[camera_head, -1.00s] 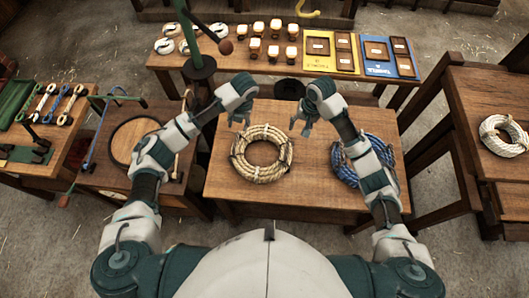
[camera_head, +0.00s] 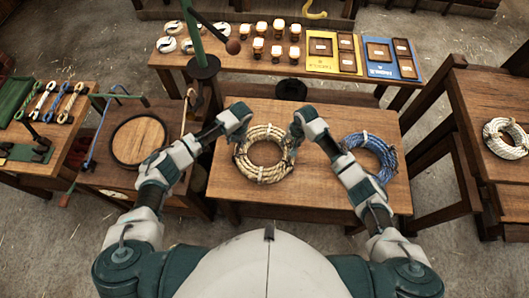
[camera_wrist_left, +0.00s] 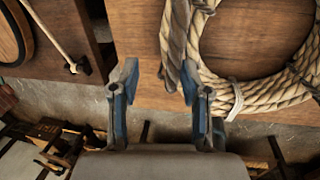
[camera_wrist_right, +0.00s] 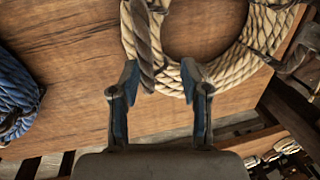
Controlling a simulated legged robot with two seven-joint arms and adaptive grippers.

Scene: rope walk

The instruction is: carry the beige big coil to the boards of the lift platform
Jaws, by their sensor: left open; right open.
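The beige big coil (camera_head: 262,173) lies flat on the middle table (camera_head: 325,185), with pale ties around it. My left gripper (camera_head: 238,139) is open at its left rim; in the left wrist view (camera_wrist_left: 157,82) one finger overlaps the rope (camera_wrist_left: 265,95). My right gripper (camera_head: 294,136) is open at its right rim; in the right wrist view (camera_wrist_right: 160,75) rope strands (camera_wrist_right: 180,75) show at and beyond the fingertips. Whether the fingers touch the rope I cannot tell. I cannot tell for certain which surface is the lift platform.
A blue coil (camera_head: 382,151) lies right of the beige one on the same table. A white coil (camera_head: 500,132) lies on the wooden stand at right. A bench with a round board (camera_head: 139,140) stands at left. A green post (camera_head: 202,55) rises behind the left arm.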

